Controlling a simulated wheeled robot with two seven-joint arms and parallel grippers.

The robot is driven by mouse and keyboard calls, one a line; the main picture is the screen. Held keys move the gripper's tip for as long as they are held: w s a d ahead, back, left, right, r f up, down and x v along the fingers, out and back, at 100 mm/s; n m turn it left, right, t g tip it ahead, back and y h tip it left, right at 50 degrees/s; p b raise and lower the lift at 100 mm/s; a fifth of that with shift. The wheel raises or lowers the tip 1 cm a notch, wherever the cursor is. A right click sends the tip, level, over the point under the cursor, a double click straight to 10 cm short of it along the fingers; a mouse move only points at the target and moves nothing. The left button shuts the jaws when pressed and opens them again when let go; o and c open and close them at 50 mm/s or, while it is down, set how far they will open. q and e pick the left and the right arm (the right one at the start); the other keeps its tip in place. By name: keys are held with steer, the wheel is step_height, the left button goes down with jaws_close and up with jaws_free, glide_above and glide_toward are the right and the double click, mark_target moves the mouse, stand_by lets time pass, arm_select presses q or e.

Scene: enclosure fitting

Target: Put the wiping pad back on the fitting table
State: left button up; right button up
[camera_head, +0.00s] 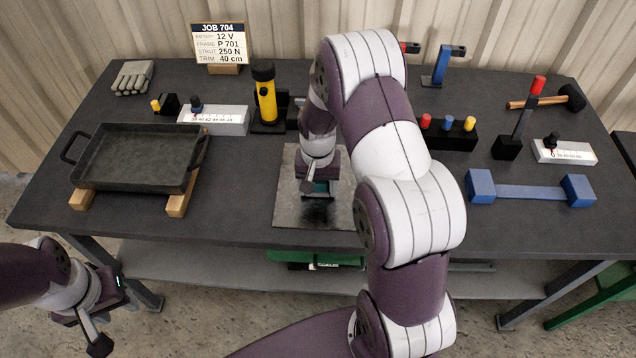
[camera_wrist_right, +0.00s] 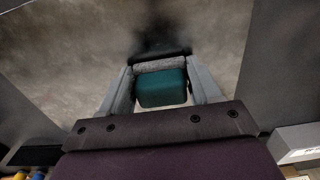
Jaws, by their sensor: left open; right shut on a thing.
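The wiping pad shows in the right wrist view as a teal block (camera_wrist_right: 162,88) with a grey fibrous edge. My right gripper (camera_wrist_right: 162,80) is shut on it, one finger on each side. In the head view my right gripper (camera_head: 318,186) is over the grey metal plate (camera_head: 290,208) on the fitting table (camera_head: 240,150). A dark smudge lies on the plate just beyond the pad. I cannot tell whether the pad touches the plate. My left gripper (camera_head: 92,330) is open and empty, off the table's front left edge.
A black tray (camera_head: 135,160) rests on wooden blocks at the left. A yellow flashlight (camera_head: 264,92) stands behind the plate. A blue bar (camera_head: 530,191) and a rack of coloured knobs (camera_head: 448,130) lie to the right. Bare tabletop shows between tray and plate.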

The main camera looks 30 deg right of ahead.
mark_target(318, 182)
steer(key=shift+w+f, duration=0.1)
steer(key=shift+f, duration=0.15)
steer(key=o, duration=1)
step_height(318, 182, up, 12)
steer(key=s+a+n, duration=0.2)
steer(key=s, duration=0.2)
steer(key=s+a+n+t, duration=0.1)
steer(key=s+a+n, duration=0.1)
steer(key=s, duration=0.3)
steer(key=s+a+n+b, duration=0.1)
steer(key=s+a+n, duration=0.1)
steer(key=s+a, duration=0.2)
steer(key=shift+s+f+n, duration=0.15)
steer(key=shift+f+n, duration=0.15)
